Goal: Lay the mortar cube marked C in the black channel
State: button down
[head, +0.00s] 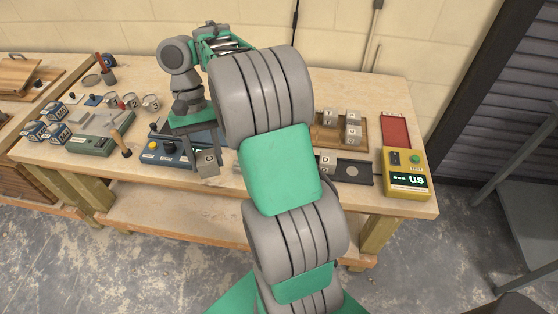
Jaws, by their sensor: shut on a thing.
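My gripper (203,151) points down in front of the blue machine and is shut on a grey mortar cube (208,167). The cube is held between the fingers near the bench's front edge. Its dark round letter could be C, but I cannot read it surely. The black channel (364,175) lies at the front right of the bench, well to the right of my gripper. A grey cube (326,162) sits at its visible left part, beside my arm. The channel's right part is bare around a pale round spot. My arm hides the stretch further left.
A wooden board (343,147) with several grey cubes lies behind the channel. A yellow meter (407,183) and a red tray (395,132) are at the right. The blue machine (160,149), a grey-green device (92,142), tins and blue-sided cubes crowd the left.

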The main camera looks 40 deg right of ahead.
jog(key=s+d+m+t+b, duration=0.1)
jog(key=s+d+m+t, duration=0.3)
jog(key=s+d+m, duration=0.55)
jog(key=s+d+m+t+b, duration=0.2)
jog(key=s+d+m+t, duration=0.3)
jog(key=d+m, duration=0.7)
jog(key=shift+m+g+y, duration=0.4)
jog(key=shift+m+g, duration=0.3)
jog(key=shift+m, duration=0.15)
jog(key=w+f+b, duration=0.1)
jog(key=w+f, duration=0.2)
jog(key=w, duration=0.1)
jog(key=w+f, duration=0.3)
jog(key=w, duration=0.1)
jog(key=w+f+b, duration=0.1)
jog(key=w+f, duration=0.2)
jog(key=w, duration=0.1)
jog(key=shift+a+f+b, duration=0.1)
jog(key=shift+f+b, duration=0.25)
jog(key=shift+f, duration=0.05)
jog(key=f, duration=0.3)
jog(key=shift+w, duration=0.2)
jog(key=shift+f, duration=0.25)
jog(key=shift+r, duration=0.1)
